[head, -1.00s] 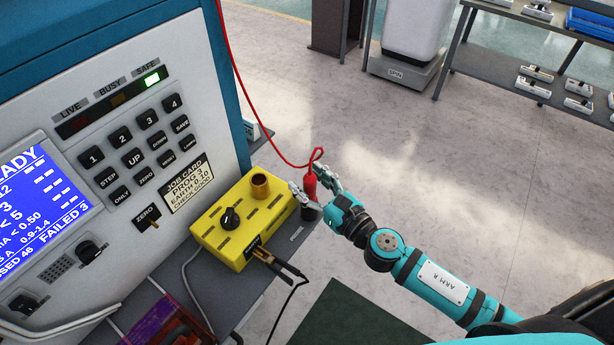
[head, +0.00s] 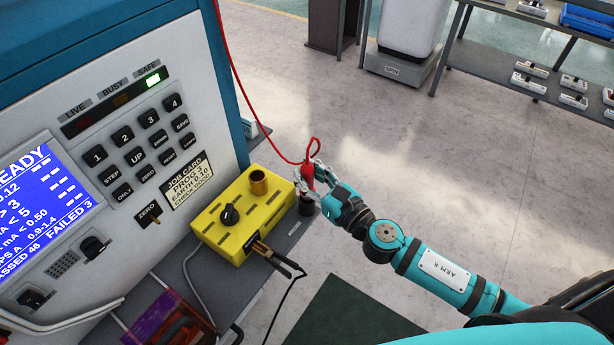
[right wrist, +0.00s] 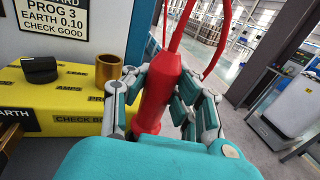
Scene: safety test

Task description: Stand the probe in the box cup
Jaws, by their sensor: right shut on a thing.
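The red probe (head: 307,172) is held upright in my right gripper (head: 309,181), whose fingers are shut around its body. In the right wrist view the probe (right wrist: 156,98) stands between the fingers (right wrist: 155,105), and its lower end is hidden. A black round holder (head: 306,207) is just below the gripper at the shelf edge; I cannot tell if the probe's tip is still inside it. The brass box cup (head: 258,182) stands open on top of the yellow check box (head: 238,210), left of the probe. It also shows in the right wrist view (right wrist: 108,72). My left gripper is not in view.
A red lead (head: 250,110) runs from the probe up past the machine. The yellow box has a black knob (head: 229,214) and plugged clips (head: 275,257) at its front. The tester panel (head: 110,130) rises at left. Open floor (head: 450,160) lies to the right.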

